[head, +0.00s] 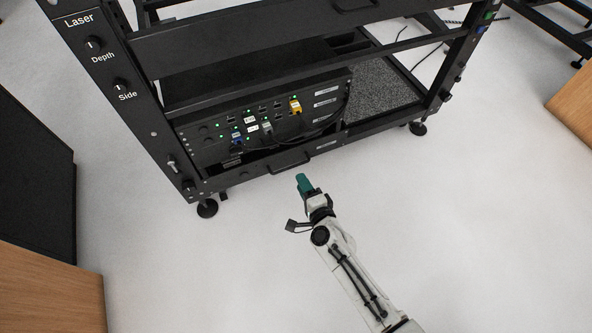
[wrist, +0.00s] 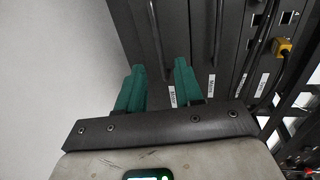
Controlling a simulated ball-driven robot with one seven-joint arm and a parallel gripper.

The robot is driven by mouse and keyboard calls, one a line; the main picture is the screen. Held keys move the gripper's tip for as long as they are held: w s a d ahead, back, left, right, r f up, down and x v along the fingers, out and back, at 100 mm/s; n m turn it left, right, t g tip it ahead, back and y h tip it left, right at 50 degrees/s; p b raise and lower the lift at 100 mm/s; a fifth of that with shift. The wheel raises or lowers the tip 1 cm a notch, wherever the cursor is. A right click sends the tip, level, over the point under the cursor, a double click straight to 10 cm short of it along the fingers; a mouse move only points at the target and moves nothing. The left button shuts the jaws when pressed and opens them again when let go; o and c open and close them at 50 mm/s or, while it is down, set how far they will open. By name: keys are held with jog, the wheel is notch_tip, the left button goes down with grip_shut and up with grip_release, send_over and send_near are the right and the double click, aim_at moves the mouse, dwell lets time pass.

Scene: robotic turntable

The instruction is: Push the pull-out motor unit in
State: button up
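The motor unit (head: 325,146) appears to be the low dark drawer at the bottom of the black rack, with a bar handle (head: 290,164) on its front. In the wrist view, two dark fronts with small white labels lie ahead, one (wrist: 172,60) close beyond my fingertips; the label seems to read "Motor". How far the unit stands out is hard to tell. My gripper (head: 303,183) has green fingers and is in front of the drawer, below the handle in the picture. In the wrist view (wrist: 160,66) the fingers are apart with nothing between them.
Above the drawer, a panel (head: 250,118) holds connectors, green lights, cables and a yellow plug (head: 295,106). Cables hang just behind the drawer front. Rack feet (head: 207,208) stand on the pale floor. Dark and wooden furniture (head: 45,285) is at left. The floor in front is clear.

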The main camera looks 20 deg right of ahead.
jog(key=b+x, duration=0.2)
jog(key=x, duration=0.5)
jog(key=shift+w, duration=0.15)
grip_shut()
dwell(1.2)
jog(key=shift+a, duration=0.1)
